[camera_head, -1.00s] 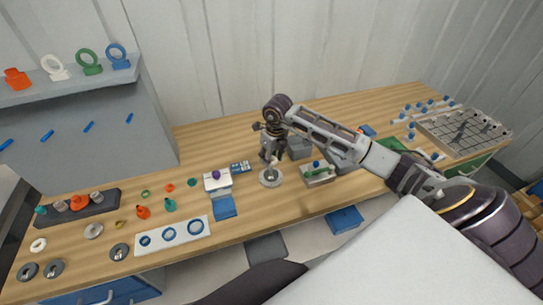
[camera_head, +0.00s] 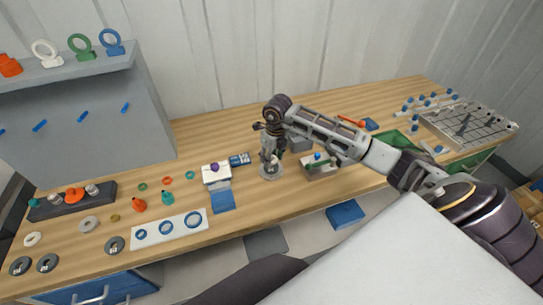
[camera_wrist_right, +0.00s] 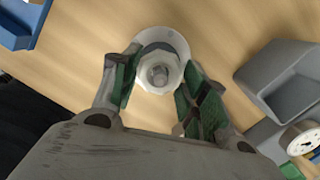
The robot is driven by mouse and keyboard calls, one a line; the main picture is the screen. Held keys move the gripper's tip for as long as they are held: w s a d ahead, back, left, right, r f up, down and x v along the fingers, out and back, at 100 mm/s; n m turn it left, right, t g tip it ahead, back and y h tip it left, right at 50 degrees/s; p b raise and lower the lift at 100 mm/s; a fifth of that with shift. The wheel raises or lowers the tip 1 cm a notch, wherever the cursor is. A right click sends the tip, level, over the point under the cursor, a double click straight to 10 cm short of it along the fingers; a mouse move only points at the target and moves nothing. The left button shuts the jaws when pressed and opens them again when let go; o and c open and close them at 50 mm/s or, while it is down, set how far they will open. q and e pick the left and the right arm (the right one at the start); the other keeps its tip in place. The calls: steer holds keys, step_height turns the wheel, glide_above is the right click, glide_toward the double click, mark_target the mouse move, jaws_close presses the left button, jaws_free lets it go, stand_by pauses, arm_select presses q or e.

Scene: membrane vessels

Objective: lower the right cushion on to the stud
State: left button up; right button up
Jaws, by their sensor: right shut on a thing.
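My right gripper (camera_head: 269,158) points down over a round pale base (camera_head: 271,174) on the wooden bench. In the right wrist view the green-padded fingers (camera_wrist_right: 158,72) are shut on a white, many-sided cushion (camera_wrist_right: 145,80), one on each side. A grey round stud top (camera_wrist_right: 159,75) shows in the middle of the cushion. The round base (camera_wrist_right: 172,36) shows beyond and below it. I cannot tell whether the cushion touches the base or is a little above it. My left gripper is not in view.
To the right are a grey box (camera_head: 299,143) and a grey tray (camera_head: 319,170). A wire rack (camera_head: 465,127) stands far right. The bench front near the base is clear.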

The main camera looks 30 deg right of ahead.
steer(key=shift+f, duration=0.25)
steer(key=o, duration=0.8)
steer(key=shift+r, duration=0.1)
steer(key=shift+s+d+r, duration=0.1)
steer(key=shift+s+r, duration=0.15)
steer(key=shift+r, duration=1.7)
steer(key=shift+s+r, duration=0.2)
steer(key=shift+r, duration=1.75)
steer(key=shift+s+d+r, duration=0.1)
steer(key=shift+s+r, duration=0.15)
steer(key=shift+r, duration=1.7)
steer(key=shift+s+a, duration=0.1)
steer(key=shift+s, duration=0.05)
